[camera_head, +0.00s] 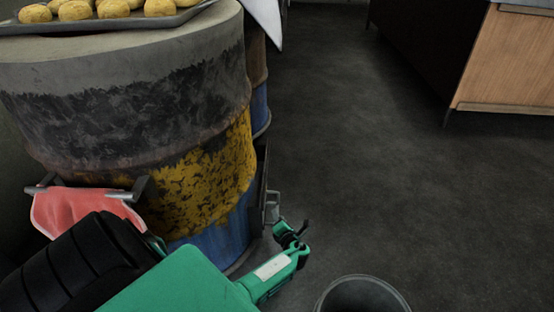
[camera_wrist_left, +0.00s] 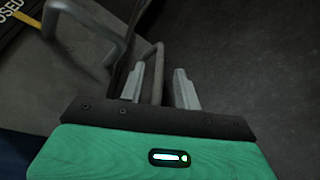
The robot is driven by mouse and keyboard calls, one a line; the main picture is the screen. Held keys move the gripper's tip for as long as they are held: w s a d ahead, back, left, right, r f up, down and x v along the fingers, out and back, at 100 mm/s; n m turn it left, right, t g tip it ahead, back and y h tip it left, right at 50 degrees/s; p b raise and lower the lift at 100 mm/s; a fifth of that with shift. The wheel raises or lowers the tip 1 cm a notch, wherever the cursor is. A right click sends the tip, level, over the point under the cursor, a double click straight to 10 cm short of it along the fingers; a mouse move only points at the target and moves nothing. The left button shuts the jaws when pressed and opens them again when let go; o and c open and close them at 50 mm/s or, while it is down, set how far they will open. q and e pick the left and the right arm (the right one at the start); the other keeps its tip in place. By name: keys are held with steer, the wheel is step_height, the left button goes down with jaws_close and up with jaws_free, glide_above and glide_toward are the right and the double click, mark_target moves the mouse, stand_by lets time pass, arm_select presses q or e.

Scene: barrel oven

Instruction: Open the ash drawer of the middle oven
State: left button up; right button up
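The nearest barrel oven (camera_head: 205,170) fills the left of the head view, grey above, worn yellow in the middle and blue at the bottom. A metal handle (camera_head: 271,206) sticks out low on its right side. My left gripper (camera_head: 293,233) is low beside this handle. In the left wrist view my left gripper (camera_wrist_left: 160,88) has its two fingers apart, with a thin metal bar (camera_wrist_left: 157,62) showing between them. A bent handle (camera_wrist_left: 103,25) shows to the left of the fingers. I cannot tell which handle belongs to the ash drawer. My right gripper is out of view.
A tray (camera_head: 150,22) of buns stands on the oven. A red cloth (camera_head: 75,211) hangs on a rail. Another barrel (camera_head: 260,100) stands behind. A bucket (camera_head: 362,296) is at the bottom, a wooden counter (camera_head: 510,60) at the right. Dark floor between is clear.

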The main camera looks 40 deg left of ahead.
arm_select(q)
steer(key=shift+b+x, duration=0.55)
steer(key=shift+x, duration=0.95)
jaws_close()
